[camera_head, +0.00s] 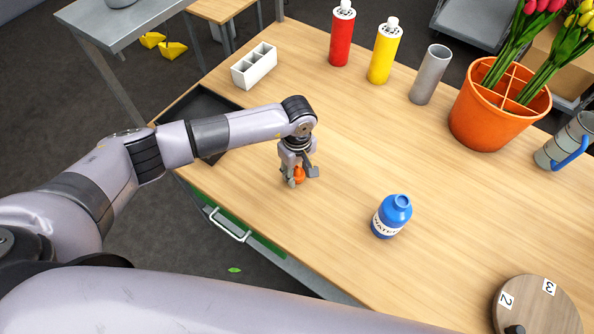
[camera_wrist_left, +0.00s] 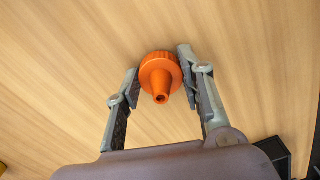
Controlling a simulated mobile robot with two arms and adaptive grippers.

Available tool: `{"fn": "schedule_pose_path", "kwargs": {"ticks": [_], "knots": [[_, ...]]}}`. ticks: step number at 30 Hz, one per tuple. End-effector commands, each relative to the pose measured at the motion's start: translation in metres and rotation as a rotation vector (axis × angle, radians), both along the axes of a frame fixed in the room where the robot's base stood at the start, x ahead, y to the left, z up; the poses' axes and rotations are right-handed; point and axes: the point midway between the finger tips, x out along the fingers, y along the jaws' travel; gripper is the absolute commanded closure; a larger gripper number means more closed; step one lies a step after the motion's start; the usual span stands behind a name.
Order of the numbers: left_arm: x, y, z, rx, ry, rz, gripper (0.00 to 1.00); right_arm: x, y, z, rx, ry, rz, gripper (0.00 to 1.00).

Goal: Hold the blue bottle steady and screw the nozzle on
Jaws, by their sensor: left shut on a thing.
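The blue bottle (camera_head: 392,216) stands upright on the wooden table, with a white "WATER" label and a bare neck on top. The orange nozzle (camera_head: 299,174) is in my left gripper (camera_head: 298,178), to the left of the bottle and apart from it. In the left wrist view the nozzle (camera_wrist_left: 160,78) shows its ribbed collar and narrow, holed tip between the two fingers of my left gripper (camera_wrist_left: 160,82). The left gripper is shut on it. My right gripper is not in view.
A red bottle (camera_head: 342,35), a yellow bottle (camera_head: 384,52) and a grey cylinder (camera_head: 430,75) stand at the back. An orange pot (camera_head: 490,125) of tulips is at right, a round wooden disc (camera_head: 545,300) at lower right. A white holder (camera_head: 254,66) and black tray (camera_head: 200,105) are at left.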

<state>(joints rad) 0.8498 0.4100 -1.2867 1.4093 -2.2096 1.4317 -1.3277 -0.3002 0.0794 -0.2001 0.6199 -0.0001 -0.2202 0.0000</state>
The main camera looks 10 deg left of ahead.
Motion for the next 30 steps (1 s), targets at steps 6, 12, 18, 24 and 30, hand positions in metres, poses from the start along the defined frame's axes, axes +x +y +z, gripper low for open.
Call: {"fn": "schedule_pose_path", "kwargs": {"ticks": [6, 12, 18, 24, 30], "knots": [[0.002, 0.000, 0.024, -0.002, -0.005, -0.002, 0.77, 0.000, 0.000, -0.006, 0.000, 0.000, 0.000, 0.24], [0.002, 0.000, 0.070, -0.001, -0.008, -0.001, 0.77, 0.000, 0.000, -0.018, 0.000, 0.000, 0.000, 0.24], [0.002, 0.000, 0.122, -0.001, -0.007, -0.002, 0.77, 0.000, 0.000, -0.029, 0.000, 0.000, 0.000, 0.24], [0.001, 0.000, 0.162, 0.000, -0.005, 0.000, 0.77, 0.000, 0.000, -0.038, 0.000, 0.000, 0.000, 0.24], [0.001, 0.000, 0.187, -0.001, -0.002, 0.000, 0.77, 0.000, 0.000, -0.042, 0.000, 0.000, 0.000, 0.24]]}}
